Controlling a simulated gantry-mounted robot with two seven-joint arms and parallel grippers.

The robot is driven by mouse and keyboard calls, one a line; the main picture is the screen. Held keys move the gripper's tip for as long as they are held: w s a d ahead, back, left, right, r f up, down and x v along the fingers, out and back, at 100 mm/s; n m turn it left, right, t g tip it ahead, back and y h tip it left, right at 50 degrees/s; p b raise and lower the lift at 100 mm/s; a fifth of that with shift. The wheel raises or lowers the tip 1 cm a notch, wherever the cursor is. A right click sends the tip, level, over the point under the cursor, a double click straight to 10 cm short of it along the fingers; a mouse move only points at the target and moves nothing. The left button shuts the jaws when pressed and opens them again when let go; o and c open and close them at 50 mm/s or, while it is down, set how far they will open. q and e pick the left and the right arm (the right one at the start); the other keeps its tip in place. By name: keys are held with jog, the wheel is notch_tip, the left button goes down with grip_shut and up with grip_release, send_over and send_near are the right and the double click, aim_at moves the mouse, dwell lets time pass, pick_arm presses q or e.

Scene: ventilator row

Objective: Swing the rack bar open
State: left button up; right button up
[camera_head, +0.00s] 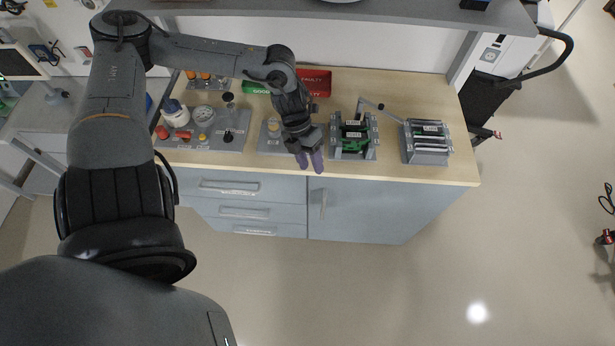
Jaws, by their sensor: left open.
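A grey rack (352,150) holding green boards stands on the wooden bench, right of my left gripper. A second grey rack (428,155) with several upright slats or boards stands farther right. A thin grey bar (392,115) with a dark end runs between the backs of the two racks; I cannot tell which rack it is hinged to. My left gripper (310,161) points down near the bench's front edge, left of the green-board rack. Its purple-tipped fingers are apart and hold nothing visible. It is apart from the bar. My right gripper is not in view.
A red bin (314,82) marked faulty and a green bin (255,88) stand behind my left arm. An overhead shelf (400,14) crosses the back. Bare bench (450,105) lies behind the right rack.

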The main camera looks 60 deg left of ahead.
pick_arm(q)
jog(key=shift+n+t+h, duration=0.4)
jog(key=shift+n+t, duration=0.1)
jog(key=shift+s+d+f, duration=0.3)
jog(key=shift+d+f, duration=0.3)
jog(key=shift+d, duration=0.3)
jog(key=shift+s+d+f, duration=0.3)
jog(key=shift+d+f, duration=0.25)
jog(key=shift+d, duration=0.35)
